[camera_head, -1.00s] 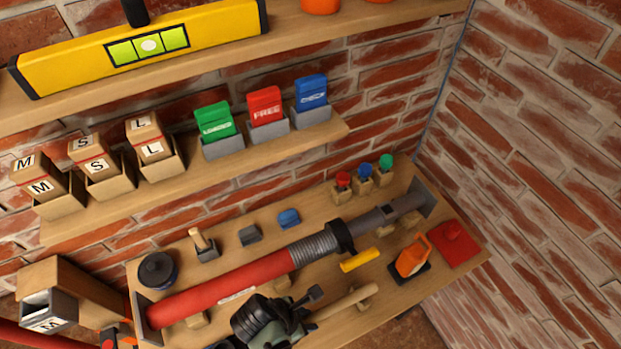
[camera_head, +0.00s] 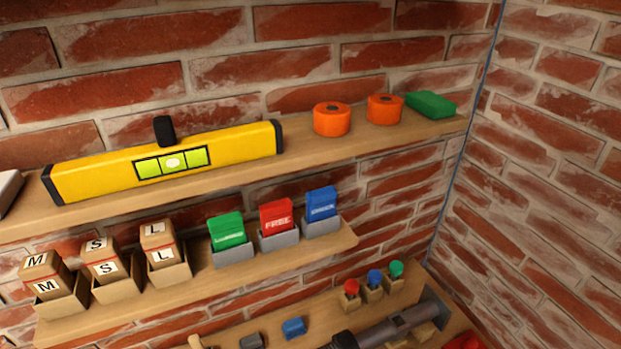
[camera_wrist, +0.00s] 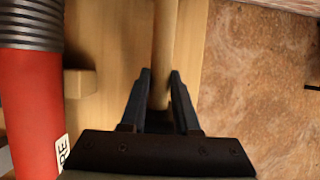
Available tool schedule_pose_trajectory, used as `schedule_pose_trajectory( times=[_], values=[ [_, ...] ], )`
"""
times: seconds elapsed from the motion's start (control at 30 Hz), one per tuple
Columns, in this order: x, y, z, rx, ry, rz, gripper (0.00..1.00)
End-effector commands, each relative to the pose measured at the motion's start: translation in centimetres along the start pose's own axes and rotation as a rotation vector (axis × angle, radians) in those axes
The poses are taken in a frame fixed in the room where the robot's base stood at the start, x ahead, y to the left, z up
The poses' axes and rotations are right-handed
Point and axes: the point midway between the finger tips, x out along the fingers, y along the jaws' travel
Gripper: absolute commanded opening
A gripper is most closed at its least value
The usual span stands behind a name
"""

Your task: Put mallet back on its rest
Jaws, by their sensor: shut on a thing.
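In the wrist view, my gripper (camera_wrist: 160,82) is shut on a pale wooden handle (camera_wrist: 165,38), which I take to be the mallet's. The handle lies between the two dark fingers and runs up past the top of the view. No mallet head shows; the lower end of the handle is hidden by the fingers and gripper body. My gripper and the handle are out of the head view now. I cannot make out a mallet rest for certain.
A red tube (camera_wrist: 28,115) with a grey ribbed section (camera_wrist: 28,22) lies left of my gripper on the wooden shelf (camera_wrist: 100,115). A small wooden block (camera_wrist: 80,83) sits beside it. Brown floor (camera_wrist: 265,90) shows beyond the right edge. Higher shelves carry a yellow level (camera_head: 110,172) and boxes.

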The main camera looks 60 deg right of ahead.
Motion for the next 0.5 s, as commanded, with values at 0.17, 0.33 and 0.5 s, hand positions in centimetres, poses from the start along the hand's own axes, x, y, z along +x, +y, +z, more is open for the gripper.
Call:
schedule_pose_trajectory(
  times=[0.17,0.33,0.5],
  values=[
    [0.16,0.08,-0.07,0.001,0.000,0.002,0.00],
    [0.48,0.08,-0.21,0.001,0.000,0.002,0.00],
    [0.79,0.08,-0.34,0.001,0.000,0.002,0.00]
  ],
)
